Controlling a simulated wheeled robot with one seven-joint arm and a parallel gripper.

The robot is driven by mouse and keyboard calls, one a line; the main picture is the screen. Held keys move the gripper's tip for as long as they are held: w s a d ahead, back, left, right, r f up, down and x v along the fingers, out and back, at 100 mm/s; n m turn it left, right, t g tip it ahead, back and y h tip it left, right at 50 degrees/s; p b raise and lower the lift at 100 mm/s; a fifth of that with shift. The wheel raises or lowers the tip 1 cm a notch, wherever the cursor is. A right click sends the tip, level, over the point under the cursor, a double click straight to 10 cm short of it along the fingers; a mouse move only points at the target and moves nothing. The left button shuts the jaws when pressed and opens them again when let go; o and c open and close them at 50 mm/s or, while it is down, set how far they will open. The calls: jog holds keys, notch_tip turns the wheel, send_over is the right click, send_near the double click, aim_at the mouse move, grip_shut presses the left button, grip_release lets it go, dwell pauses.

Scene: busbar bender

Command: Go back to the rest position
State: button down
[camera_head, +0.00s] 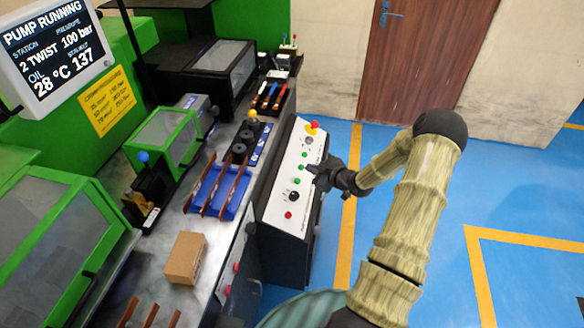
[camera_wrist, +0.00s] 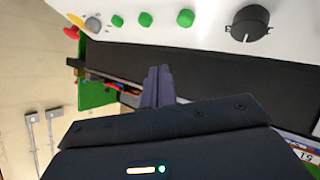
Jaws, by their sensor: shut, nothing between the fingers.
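My gripper (camera_head: 317,172) is at the white control panel (camera_head: 283,196) in the head view, close to its right edge. Whether it touches the panel I cannot tell. In the wrist view my gripper's fingers (camera_wrist: 158,84) are together with nothing between them. The panel (camera_wrist: 205,38) fills the top of that view, with green buttons (camera_wrist: 145,19), a black knob (camera_wrist: 250,23) and a red button on a yellow base (camera_wrist: 73,27). My arm reaches in from the lower right in the head view.
A steel worktop left of the panel holds a blue tray with copper bars (camera_head: 220,188) and a cardboard box (camera_head: 186,258). Green machines (camera_head: 168,137) and a screen reading "PUMP RUNNING" (camera_head: 55,50) stand at left. Blue floor (camera_head: 500,190) to the right is clear. A brown door (camera_head: 425,50) is behind.

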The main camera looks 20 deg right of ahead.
jog(key=s+a+r+m+g+h, duration=0.25)
jog(key=s+a+r, duration=0.35)
jog(key=s, duration=0.3)
jog(key=s+a+r+m+g+h, duration=0.1)
jog(key=s+a+r+m+g, duration=0.25)
jog(key=s+a+r, duration=0.35)
jog(key=s+a+r+m+g+h, duration=0.1)
jog(key=s+a+r+m+g, duration=0.35)
jog(key=s, duration=0.55)
notch_tip(320, 180, up, 15)
jog(key=a+n+p, duration=0.1)
jog(key=n+p, duration=0.1)
jog(key=p, duration=1.2)
jog(key=shift+w+t+p, duration=0.2)
jog(key=shift+t+p, duration=0.1)
jog(key=shift+t, duration=0.05)
jog(key=shift+f, duration=0.1)
